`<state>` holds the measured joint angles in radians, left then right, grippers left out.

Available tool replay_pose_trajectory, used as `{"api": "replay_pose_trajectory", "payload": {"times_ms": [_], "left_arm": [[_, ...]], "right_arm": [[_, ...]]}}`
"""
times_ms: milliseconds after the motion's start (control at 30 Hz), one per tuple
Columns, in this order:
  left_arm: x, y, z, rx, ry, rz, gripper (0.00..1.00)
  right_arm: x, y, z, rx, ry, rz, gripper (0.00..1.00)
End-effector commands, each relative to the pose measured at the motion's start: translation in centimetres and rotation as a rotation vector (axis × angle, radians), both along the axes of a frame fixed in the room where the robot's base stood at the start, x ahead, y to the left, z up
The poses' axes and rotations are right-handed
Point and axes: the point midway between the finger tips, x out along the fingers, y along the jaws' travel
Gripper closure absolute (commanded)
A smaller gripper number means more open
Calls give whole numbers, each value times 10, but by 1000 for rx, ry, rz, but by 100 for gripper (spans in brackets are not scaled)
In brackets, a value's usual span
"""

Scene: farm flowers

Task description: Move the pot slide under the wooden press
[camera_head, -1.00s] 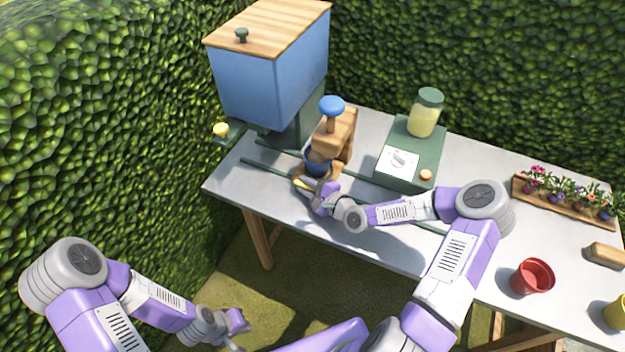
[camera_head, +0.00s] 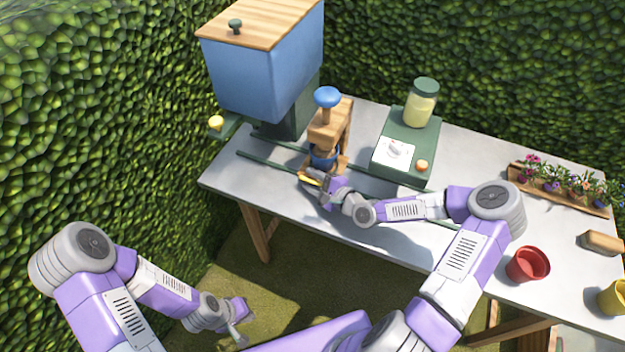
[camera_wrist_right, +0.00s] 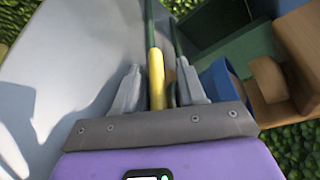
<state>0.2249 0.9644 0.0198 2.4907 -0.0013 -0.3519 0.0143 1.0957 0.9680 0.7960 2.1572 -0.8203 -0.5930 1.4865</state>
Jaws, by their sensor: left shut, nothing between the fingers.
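The wooden press (camera_head: 331,128) with a blue knob stands on the table. A blue pot (camera_head: 322,158) sits below the press head, on the wooden pot slide (camera_head: 341,166). The slide's yellow handle (camera_head: 309,181) sticks out at the front left. My right gripper (camera_head: 318,190) is at the handle. In the right wrist view its fingers (camera_wrist_right: 160,90) are open, one on each side of the yellow handle (camera_wrist_right: 156,72), with a gap visible on the right side. The arm partly hides the slide. My left gripper (camera_head: 240,322) is shut and empty, low beside the table.
Green rails (camera_head: 268,166) run along the table (camera_head: 222,180). A blue hopper (camera_head: 265,70) stands behind left, a green box (camera_head: 410,150) with a jar (camera_head: 422,103) behind right. A red pot (camera_head: 527,264) and flower planter (camera_head: 560,192) are at the right.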

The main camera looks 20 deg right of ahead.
Motion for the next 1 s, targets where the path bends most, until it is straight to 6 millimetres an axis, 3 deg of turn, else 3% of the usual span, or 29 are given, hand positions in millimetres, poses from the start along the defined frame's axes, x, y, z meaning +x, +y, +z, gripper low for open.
{"api": "replay_pose_trajectory", "payload": {"times_ms": [267,700,1000], "left_arm": [[0,0,2,0,0,0,100],[0,0,15,0,0,0,100],[0,0,16,0,0,0,100]], "right_arm": [[-7,-4,2,1,4,-1,60],[-59,-32,15,0,1,-2,60],[-65,-35,16,0,0,1,60]]}}
